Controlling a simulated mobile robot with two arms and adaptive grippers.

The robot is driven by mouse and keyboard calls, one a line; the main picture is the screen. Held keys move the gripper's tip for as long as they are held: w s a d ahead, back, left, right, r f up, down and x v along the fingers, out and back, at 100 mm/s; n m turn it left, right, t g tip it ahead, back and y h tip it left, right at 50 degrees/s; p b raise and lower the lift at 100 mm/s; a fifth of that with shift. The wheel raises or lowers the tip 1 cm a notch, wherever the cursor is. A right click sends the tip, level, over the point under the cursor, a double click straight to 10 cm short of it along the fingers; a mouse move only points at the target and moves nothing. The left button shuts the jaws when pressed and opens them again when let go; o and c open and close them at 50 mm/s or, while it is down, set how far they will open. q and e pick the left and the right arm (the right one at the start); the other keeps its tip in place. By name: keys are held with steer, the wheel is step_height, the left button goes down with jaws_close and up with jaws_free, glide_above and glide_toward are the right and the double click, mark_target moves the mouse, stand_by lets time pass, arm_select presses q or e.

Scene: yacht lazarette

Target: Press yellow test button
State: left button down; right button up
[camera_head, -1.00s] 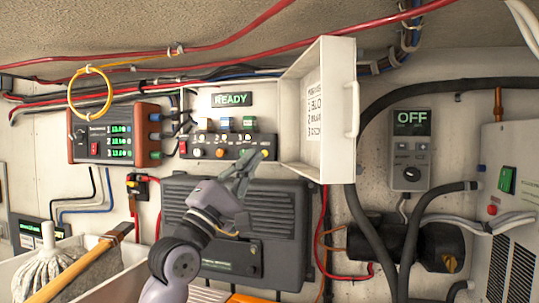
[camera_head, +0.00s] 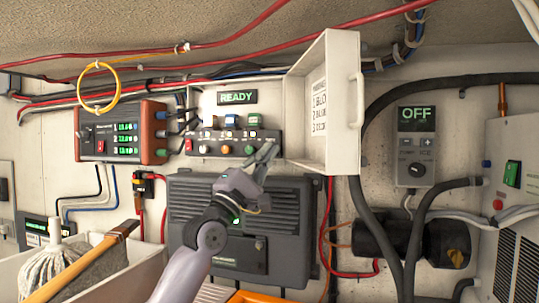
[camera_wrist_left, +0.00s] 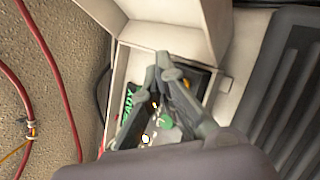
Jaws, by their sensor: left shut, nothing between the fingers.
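A black button panel (camera_head: 237,139) sits in an open white box on the wall, under a display (camera_head: 237,97) reading READY. Its front carries a red button (camera_head: 188,146), an orange button (camera_head: 225,149) and a green button (camera_head: 249,150). My left gripper (camera_head: 267,153) is shut and empty, with its fingertips in front of the panel's right end. No yellow button shows clearly at that end; the fingers cover the area. In the left wrist view the shut fingers (camera_wrist_left: 163,62) cross in front of the panel. Contact cannot be told. My right gripper is not in view.
The box's white cover (camera_head: 340,110) stands open just right of the fingers. A dark ribbed unit (camera_head: 290,215) lies below the panel. A red-ended meter (camera_head: 122,130) is at left, an OFF controller (camera_head: 415,148) at right. Red cables (camera_head: 225,42) run above.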

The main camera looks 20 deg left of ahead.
arm_select(q)
steer(key=shift+w+a, duration=0.1)
steer(key=shift+w, duration=0.4)
stand_by(0.4)
steer(key=shift+w, duration=0.1)
stand_by(0.7)
steer(key=shift+w, duration=0.35)
steer(key=shift+w+b, duration=0.35)
steer(key=shift+b, duration=0.1)
stand_by(0.7)
steer(key=shift+s+p, duration=0.45)
steer(key=shift+s, duration=0.35)
